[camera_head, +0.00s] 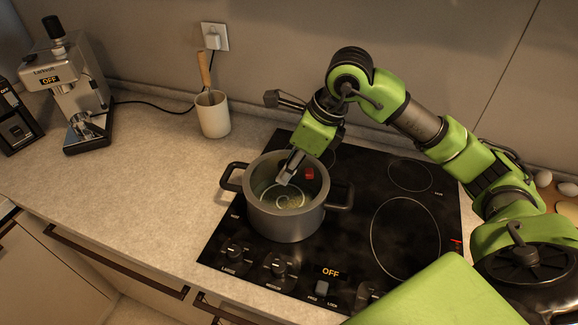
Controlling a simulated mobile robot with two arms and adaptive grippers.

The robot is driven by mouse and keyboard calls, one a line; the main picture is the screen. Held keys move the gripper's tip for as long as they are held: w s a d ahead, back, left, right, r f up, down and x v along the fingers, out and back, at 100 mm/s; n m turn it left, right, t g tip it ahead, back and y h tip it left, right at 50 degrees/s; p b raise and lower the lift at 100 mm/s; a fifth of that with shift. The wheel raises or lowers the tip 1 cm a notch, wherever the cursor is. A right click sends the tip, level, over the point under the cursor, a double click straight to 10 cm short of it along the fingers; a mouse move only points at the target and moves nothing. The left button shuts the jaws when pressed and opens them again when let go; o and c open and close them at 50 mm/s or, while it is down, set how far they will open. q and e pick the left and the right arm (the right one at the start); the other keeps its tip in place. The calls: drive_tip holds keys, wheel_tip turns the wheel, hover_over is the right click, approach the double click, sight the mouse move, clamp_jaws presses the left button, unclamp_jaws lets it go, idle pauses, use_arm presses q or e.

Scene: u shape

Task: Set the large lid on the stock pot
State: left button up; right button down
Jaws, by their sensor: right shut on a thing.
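The grey stock pot (288,226) stands upright on the front left of the black hob, with a dark handle on each side. My right gripper (284,181) points down over the middle of the pot opening, its fingers shut. What it holds is small and partly hidden by the fingers. It looks like the knob of a clear, greenish glass large lid (268,191) at the pot's mouth. I cannot tell whether the lid touches the rim all round. A pale ring and a small red patch show within the opening. My left gripper is out of view.
The black hob (345,235) has free rings to the right. A cream crock (213,116) with a wooden-handled utensil stands behind and left of the pot. A coffee machine (68,85) is at the far left. The counter between is clear. Eggs (567,188) lie at the right edge.

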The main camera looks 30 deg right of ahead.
drive_tip(key=c, duration=1.6)
unclamp_jaws()
drive_tip(key=shift+c, duration=0.2)
drive_tip(key=shift+o, duration=0.3)
drive_tip(key=shift+f, duration=0.1)
drive_tip(key=o, duration=0.4)
drive_tip(key=shift+r+p, duration=2.6)
drive_tip(key=shift+r, duration=1.45)
